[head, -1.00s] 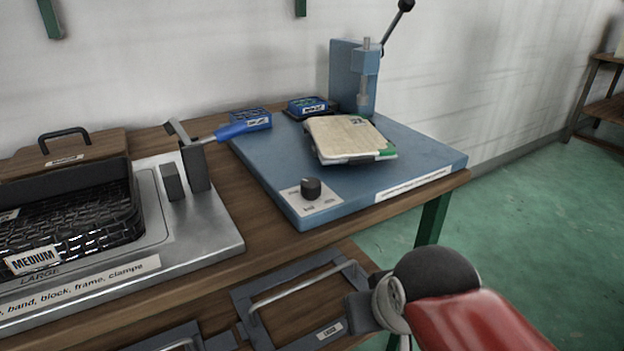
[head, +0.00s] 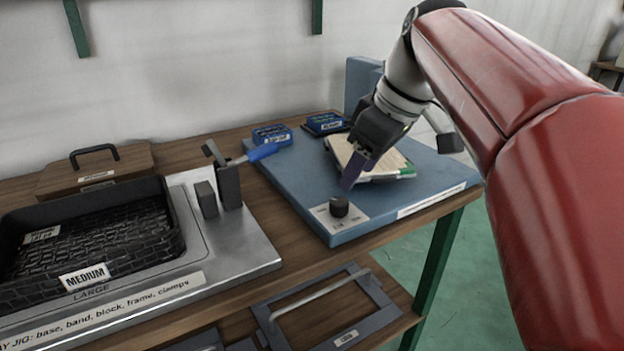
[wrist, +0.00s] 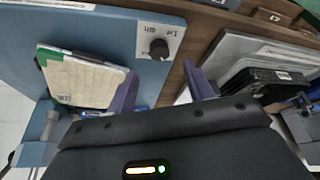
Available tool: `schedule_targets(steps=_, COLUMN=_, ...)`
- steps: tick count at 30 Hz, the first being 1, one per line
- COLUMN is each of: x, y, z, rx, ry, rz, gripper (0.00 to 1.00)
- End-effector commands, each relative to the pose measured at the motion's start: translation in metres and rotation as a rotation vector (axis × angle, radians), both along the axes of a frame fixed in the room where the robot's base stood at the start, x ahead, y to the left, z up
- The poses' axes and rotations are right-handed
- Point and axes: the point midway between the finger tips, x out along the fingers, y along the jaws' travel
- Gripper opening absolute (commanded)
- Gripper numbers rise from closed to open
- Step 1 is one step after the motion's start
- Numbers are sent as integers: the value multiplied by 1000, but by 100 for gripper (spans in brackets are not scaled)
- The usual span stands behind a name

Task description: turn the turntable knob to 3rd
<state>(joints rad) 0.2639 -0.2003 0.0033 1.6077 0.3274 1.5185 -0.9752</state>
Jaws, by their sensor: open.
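The black turntable knob (head: 339,206) stands on a white label plate (head: 352,217) at the front left corner of the blue base (head: 425,180). The knob also shows in the wrist view (wrist: 158,48), ahead of the fingers and apart from them. Marks on the plate are too small to read surely, and I cannot tell which one the knob points to. My gripper (head: 349,180), with purple fingers, is above and just behind the knob in the head view. In the wrist view the fingers (wrist: 157,92) are spread with nothing between them.
A metal jig with a black basket (head: 95,240) and a blue-handled clamp (head: 262,152) stands at left. Blue boxes (head: 272,135) sit at the back. A grey frame (head: 330,310) lies on the lower shelf.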

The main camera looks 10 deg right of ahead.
Motion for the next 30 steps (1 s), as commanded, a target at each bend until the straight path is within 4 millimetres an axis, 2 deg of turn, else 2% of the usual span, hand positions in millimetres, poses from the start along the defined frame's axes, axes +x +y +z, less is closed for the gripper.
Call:
schedule_targets(steps=4, x=5, y=2, z=-8, rx=1, ry=0, rz=20, gripper=52)
schedule_targets(steps=12, x=16, y=13, z=-48, rx=0, ry=0, rz=18, gripper=52)
schedule_targets(steps=16, x=21, y=17, z=-62, rx=0, ry=-1, rz=17, gripper=52)
schedule_targets(steps=27, x=23, y=20, z=-69, rx=0, ry=-3, rz=16, gripper=52)
schedule_targets(steps=28, x=23, y=20, z=-69, rx=0, ry=-3, rz=16, gripper=51)
schedule_targets(steps=30, x=23, y=20, z=-69, rx=0, ry=-3, rz=16, gripper=42)
